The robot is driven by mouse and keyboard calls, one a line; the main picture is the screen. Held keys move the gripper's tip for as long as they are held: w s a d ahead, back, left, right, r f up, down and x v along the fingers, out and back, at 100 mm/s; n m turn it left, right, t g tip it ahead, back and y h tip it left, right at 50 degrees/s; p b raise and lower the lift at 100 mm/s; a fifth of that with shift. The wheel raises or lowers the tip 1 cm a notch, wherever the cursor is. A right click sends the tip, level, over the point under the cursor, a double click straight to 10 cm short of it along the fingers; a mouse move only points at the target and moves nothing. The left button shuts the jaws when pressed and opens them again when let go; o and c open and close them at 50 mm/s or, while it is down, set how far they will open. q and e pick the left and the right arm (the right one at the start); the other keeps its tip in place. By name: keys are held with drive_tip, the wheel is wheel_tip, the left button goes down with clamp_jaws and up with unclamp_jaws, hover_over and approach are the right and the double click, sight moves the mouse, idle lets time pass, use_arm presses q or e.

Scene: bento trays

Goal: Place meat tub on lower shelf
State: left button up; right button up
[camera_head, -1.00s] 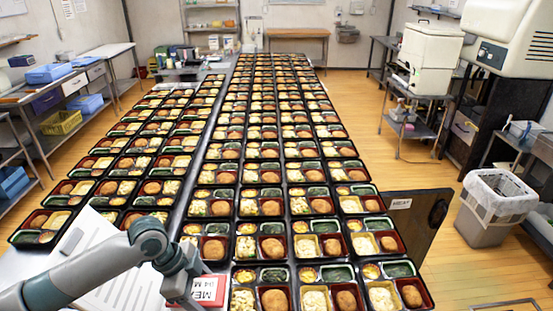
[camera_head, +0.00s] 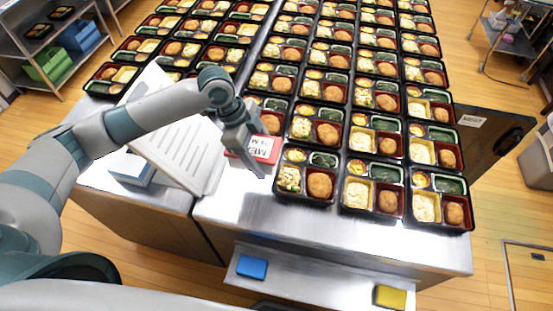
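The meat tub (camera_head: 264,150) is a small box with a red and white label reading "ME…", partly hidden by my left gripper. It is at the left front of the table, beside the nearest bento trays. My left gripper (camera_head: 254,166) points down at the tub's left side; whether its fingers are closed on it cannot be made out. The lower shelf (camera_head: 318,283) is a metal ledge below the table's front edge. A blue block (camera_head: 252,267) lies on its left part and a yellow block (camera_head: 390,297) at its right end. My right gripper is not in view.
Rows of filled bento trays (camera_head: 320,203) cover the metal table (camera_head: 300,222), whose front strip is bare. A tilted white sheet with printed lines (camera_head: 180,150) stands left of the tub. The shelf is clear between the two blocks. A dark panel (camera_head: 490,138) stands at right.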

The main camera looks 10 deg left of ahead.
use_arm(q)
drive_tip(key=b, duration=0.6)
hover_over(271, 221)
drive_tip(key=a, duration=0.2)
drive_tip(key=f, duration=0.4)
drive_tip(key=w+f, duration=0.1)
drive_tip(key=f, duration=0.1)
drive_tip(key=shift+d+f, duration=0.15)
drive_tip(key=shift+f, duration=0.2)
drive_tip(key=shift+s+d, duration=0.1)
drive_tip(key=shift+s, duration=0.3)
drive_tip(key=shift+f, duration=0.15)
wheel_tip(271, 221, down, 4)
drive_tip(key=b, duration=0.5)
drive_tip(key=o, duration=1.3)
